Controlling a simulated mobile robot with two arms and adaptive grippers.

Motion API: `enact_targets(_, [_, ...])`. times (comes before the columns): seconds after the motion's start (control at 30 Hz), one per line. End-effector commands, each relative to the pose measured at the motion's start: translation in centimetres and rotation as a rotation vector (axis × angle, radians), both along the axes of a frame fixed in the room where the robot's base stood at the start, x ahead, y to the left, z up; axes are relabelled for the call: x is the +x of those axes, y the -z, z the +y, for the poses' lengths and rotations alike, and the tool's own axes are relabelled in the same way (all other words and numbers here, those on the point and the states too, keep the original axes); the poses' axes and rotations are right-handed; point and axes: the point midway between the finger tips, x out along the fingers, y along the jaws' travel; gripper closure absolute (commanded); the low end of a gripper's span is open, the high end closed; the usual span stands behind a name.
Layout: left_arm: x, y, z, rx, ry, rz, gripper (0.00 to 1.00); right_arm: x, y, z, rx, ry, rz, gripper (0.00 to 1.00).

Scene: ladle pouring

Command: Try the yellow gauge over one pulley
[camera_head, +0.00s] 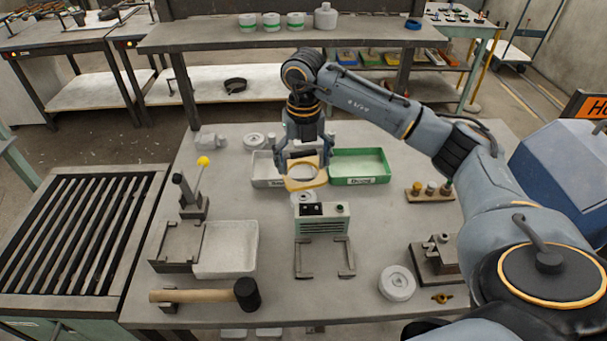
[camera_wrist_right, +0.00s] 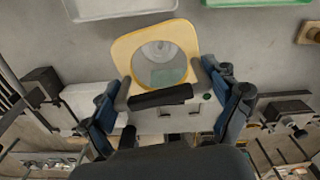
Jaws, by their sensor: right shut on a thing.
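The yellow gauge (camera_head: 307,185), a flat plate with a large round hole, is held by my right gripper (camera_head: 301,160) above the middle of the table. The right wrist view shows the gauge (camera_wrist_right: 122,52) in front of the gripper (camera_wrist_right: 162,97). A pale pulley (camera_head: 303,198) lies below the gauge, partly hidden by it; a round part of it (camera_wrist_right: 160,48) shows through the hole. They look apart, but the exact gap is unclear. Other pale pulleys lie at the back (camera_head: 254,139) and front right (camera_head: 397,283). My left gripper is out of view.
A white tray (camera_head: 262,182) and a green tray (camera_head: 360,181) stand behind the gauge. A grey boxy device (camera_head: 322,222) stands in front.

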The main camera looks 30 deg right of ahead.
Motion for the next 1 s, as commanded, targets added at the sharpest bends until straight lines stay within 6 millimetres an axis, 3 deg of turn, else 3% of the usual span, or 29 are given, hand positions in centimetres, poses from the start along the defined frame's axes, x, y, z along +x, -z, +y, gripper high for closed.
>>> enact_targets(0.5, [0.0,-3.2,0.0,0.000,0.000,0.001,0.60,0.0,-4.6,0.0,0.001,0.000,-0.001,0.63])
enact_targets(1.0, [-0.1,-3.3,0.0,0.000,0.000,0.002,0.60,-0.1,-5.0,0.4,0.001,-0.069,-0.004,0.63])
